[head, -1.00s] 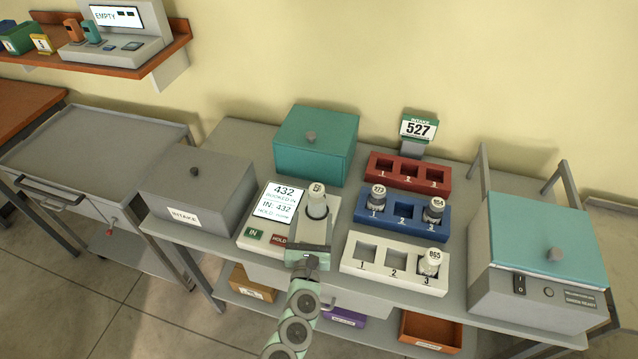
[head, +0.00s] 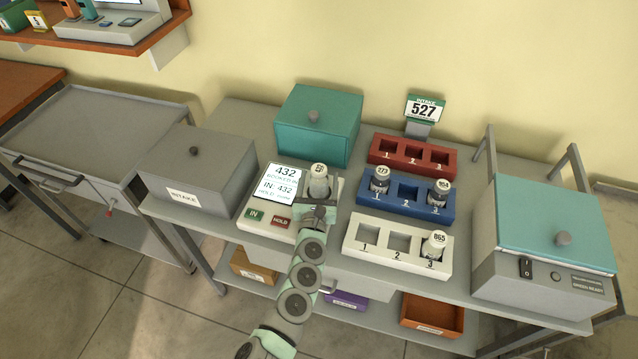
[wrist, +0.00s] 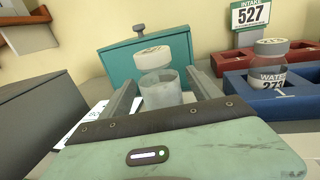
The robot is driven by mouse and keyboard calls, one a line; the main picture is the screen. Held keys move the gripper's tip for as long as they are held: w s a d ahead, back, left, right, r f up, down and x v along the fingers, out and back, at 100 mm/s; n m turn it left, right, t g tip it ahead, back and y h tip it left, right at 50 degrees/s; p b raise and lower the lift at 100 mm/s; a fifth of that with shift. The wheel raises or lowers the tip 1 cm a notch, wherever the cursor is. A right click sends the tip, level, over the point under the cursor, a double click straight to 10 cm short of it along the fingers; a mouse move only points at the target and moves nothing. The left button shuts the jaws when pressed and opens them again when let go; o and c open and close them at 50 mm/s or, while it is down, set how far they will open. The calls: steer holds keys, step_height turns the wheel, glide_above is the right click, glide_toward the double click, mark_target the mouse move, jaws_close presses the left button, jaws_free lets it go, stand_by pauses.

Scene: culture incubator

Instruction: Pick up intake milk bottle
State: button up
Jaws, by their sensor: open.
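A pale bottle (head: 319,186) with a white cap stands upright on the booking-in station (head: 268,216), beside a screen reading 432. It also shows in the wrist view (wrist: 160,88) as a translucent bottle. My gripper (head: 319,198) is open and close in front of it, at about the height of its body. In the wrist view the two fingers (wrist: 162,80) stand on either side of the bottle, with no clear contact. My gripper hides the bottle's lower part. The cap's lettering is too small to read.
A blue rack (head: 408,214) holds bottles 273 and 854; a white rack (head: 371,258) holds 865. The red rack (head: 412,159) looks empty under a 527 sign (head: 424,109). A teal box (head: 318,130), a grey INTAKE box (head: 199,178) and a teal-lidded machine (head: 545,275) stand around.

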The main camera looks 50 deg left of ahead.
steer(key=shift+b+x, duration=0.3)
steer(key=shift+x, duration=0.7)
steer(key=shift+w+a, duration=0.3)
steer(key=shift+w, duration=0.05)
jaws_close()
